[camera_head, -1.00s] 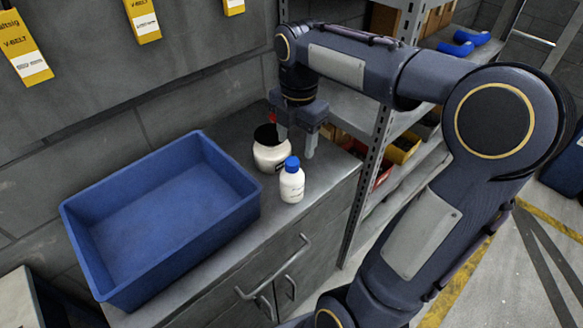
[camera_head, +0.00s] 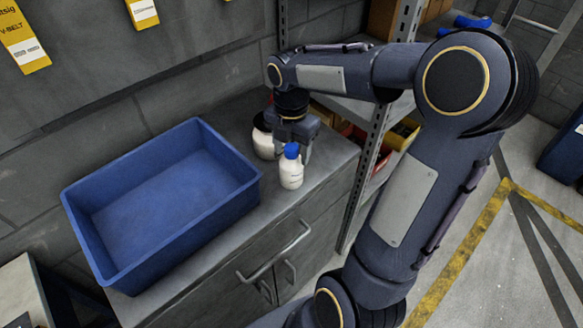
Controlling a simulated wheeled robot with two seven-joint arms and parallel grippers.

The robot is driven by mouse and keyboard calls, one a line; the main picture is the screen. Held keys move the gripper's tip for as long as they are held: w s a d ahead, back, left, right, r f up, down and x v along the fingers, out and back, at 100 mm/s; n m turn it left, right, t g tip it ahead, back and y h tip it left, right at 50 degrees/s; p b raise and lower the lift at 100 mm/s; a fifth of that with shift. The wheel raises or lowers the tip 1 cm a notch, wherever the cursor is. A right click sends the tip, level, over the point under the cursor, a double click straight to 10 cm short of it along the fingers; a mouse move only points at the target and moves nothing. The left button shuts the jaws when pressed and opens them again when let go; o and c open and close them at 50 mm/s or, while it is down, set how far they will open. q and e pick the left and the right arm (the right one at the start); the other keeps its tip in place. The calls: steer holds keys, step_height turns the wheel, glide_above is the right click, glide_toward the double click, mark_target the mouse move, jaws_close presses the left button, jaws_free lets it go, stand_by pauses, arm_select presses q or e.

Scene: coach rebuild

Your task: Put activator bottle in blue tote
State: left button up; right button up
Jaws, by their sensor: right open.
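The activator bottle, a small white bottle with a blue cap (camera_head: 291,172), stands upright on the grey cabinet top. The blue tote (camera_head: 110,254) stands to its left on the same top and looks empty. My right gripper (camera_head: 296,148) points down just behind the bottle, close to its cap. It is open; its fingers are partly hidden by the bottle, and I cannot tell whether they touch it. My left gripper is not in view.
A wider white jar with a dark lid (camera_head: 263,143) stands just behind and left of the bottle, partly hidden by my gripper. A metal shelf with bins (camera_head: 400,135) rises to the right. Bare cabinet top lies in front of the shelf.

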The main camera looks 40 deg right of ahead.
jaws_close()
steer(key=shift+r, duration=0.1)
stand_by(0.3)
